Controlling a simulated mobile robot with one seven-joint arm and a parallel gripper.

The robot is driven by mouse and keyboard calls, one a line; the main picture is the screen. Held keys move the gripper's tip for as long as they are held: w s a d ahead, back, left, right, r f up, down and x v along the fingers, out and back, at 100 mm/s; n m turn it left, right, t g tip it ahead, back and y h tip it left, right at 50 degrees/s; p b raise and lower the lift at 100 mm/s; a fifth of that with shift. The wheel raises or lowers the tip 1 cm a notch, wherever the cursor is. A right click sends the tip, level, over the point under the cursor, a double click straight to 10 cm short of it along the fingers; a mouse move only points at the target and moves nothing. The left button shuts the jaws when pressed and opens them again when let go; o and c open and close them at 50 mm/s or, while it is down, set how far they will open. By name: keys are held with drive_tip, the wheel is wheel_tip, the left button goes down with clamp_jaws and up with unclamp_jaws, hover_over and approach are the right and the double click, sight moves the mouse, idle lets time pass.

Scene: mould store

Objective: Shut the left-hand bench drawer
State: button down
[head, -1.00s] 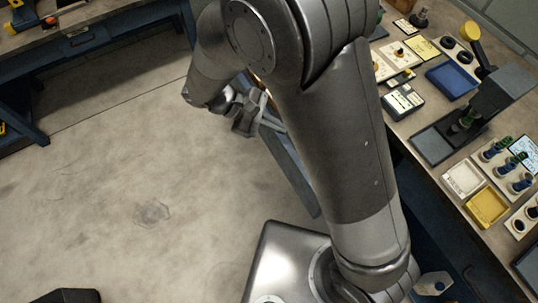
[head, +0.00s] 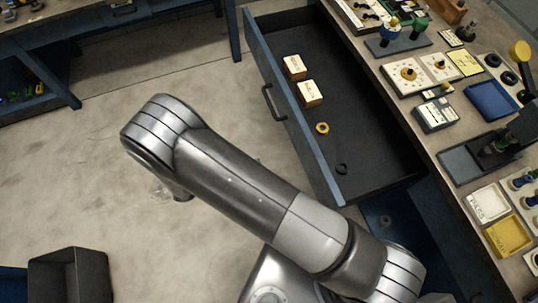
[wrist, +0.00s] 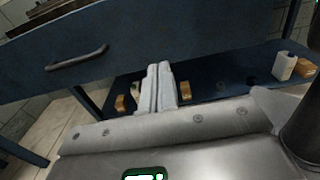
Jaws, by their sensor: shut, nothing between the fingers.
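The bench drawer (head: 350,95) stands pulled out from the bench on the right in the head view. Its blue front has a dark bar handle (head: 272,102), which also shows at the upper left in the wrist view (wrist: 77,58). Inside lie two small cream boxes (head: 295,67) (head: 310,93), a yellow ring (head: 322,128) and a dark ring (head: 342,168). My gripper (wrist: 158,80) is shut and empty, in front of the drawer front's lower edge, to the right of the handle in the wrist view; contact cannot be told. In the head view my arm hides it.
The bench top (head: 385,95) carries trays and several small parts. A lower shelf (wrist: 215,85) with small boxes shows beneath the drawer in the wrist view. A dark bin (head: 70,275) stands at lower left; another bench (head: 110,20) is at upper left. Floor left of the drawer is clear.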

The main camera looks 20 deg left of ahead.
sight(301, 148)
drive_tip(key=x, duration=1.3)
drive_tip(key=shift+w, duration=0.1)
drive_tip(key=x, duration=2.9)
drive_tip(key=shift+d+f, duration=0.1)
drive_tip(key=shift+d, duration=0.05)
drive_tip(key=shift+w, duration=0.1)
drive_tip(key=shift+s+a, duration=0.25)
drive_tip(key=shift+a, duration=0.05)
drive_tip(key=v, duration=1.4)
